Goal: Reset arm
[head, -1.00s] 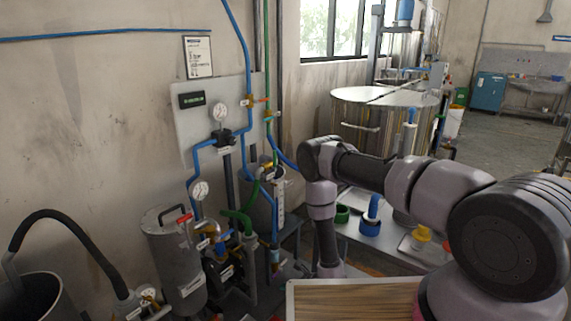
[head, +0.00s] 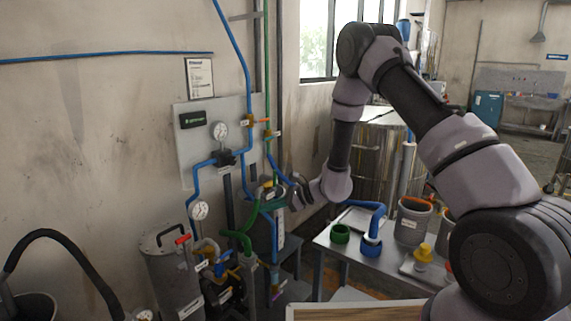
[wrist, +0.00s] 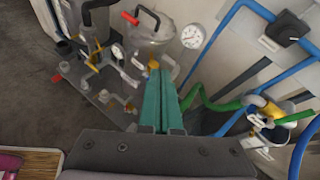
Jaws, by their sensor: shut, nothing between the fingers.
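My gripper (head: 297,191) is shut and empty. In the head view it is small and dark, at the end of my bent arm, pointing left toward the wall pipework. In the wrist view its teal fingers (wrist: 160,95) lie together, pointing toward a grey canister (wrist: 148,32) with a red-handled valve. A green hose (wrist: 215,103) runs to the right of the fingers. I see nothing held. Whether the fingertips are near any pipe is hard to tell.
A grey panel (head: 190,146) with gauges and blue pipes stands on the left wall. A grey table (head: 376,262) holds a green ring (head: 340,233), a blue hose fitting (head: 374,226), a grey pot (head: 410,226) and a yellow item (head: 423,254). A large steel tank (head: 376,160) stands behind my arm.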

